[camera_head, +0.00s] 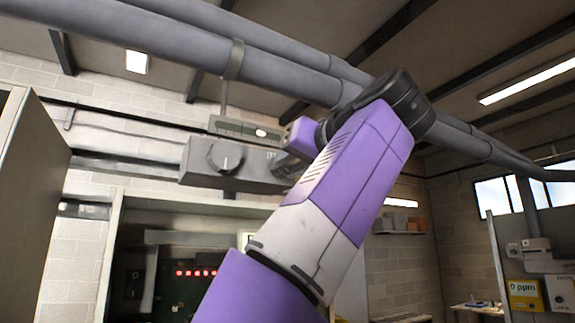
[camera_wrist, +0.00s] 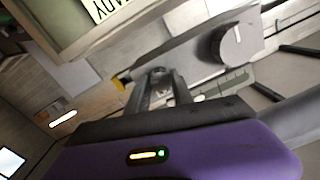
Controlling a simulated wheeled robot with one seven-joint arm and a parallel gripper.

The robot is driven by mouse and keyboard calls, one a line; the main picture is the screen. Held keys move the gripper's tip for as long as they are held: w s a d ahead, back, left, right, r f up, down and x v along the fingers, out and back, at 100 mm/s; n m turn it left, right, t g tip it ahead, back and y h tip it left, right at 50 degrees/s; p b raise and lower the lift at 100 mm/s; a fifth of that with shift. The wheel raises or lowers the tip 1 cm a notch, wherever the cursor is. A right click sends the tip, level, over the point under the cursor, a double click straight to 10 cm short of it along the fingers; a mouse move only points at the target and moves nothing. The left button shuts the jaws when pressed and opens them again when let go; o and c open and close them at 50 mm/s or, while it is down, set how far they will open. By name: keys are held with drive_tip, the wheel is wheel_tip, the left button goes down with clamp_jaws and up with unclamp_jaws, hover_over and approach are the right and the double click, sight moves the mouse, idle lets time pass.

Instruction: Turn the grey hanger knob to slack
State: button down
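A round grey knob (camera_head: 225,155) with a white pointer mark is on the front of a long grey box (camera_head: 200,176) under the overhead pipes. In the head view the mark points roughly down. The knob also shows in the wrist view (camera_wrist: 238,43), right of the fingers and apart from them. My gripper (camera_head: 283,164) is at the right end of the box, partly hidden by my arm. In the wrist view my gripper's fingers (camera_wrist: 160,76) stand apart, with a small dark round shape between or behind their tips. I cannot tell whether they touch it.
Thick grey pipes (camera_head: 190,42) run overhead, with a strap (camera_head: 235,60) coming down. A narrow bar (camera_head: 235,128) sits just above the box. A panel with red lights (camera_head: 196,272) is below. A tall cabinet (camera_head: 30,170) stands left.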

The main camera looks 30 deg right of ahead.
drive_tip(key=shift+n+b, duration=0.3)
drive_tip(key=shift+d+f+n+b, duration=0.15)
drive_tip(key=shift+n+b, duration=0.25)
drive_tip(key=shift+n, duration=0.2)
drive_tip(key=shift+n+b, duration=0.65)
drive_tip(key=shift+n, duration=0.55)
drive_tip(key=n+b, duration=0.1)
drive_tip(key=n, duration=1.1)
drive_tip(key=shift+a+r+h, duration=0.2)
drive_tip(key=shift+r+h, duration=0.05)
drive_tip(key=shift+h, duration=0.05)
drive_tip(key=shift+a+f+n+p, duration=0.15)
drive_tip(key=shift+n+p, duration=0.55)
drive_tip(key=shift+n, duration=1.7)
drive_tip(key=c, duration=1.1)
unclamp_jaws()
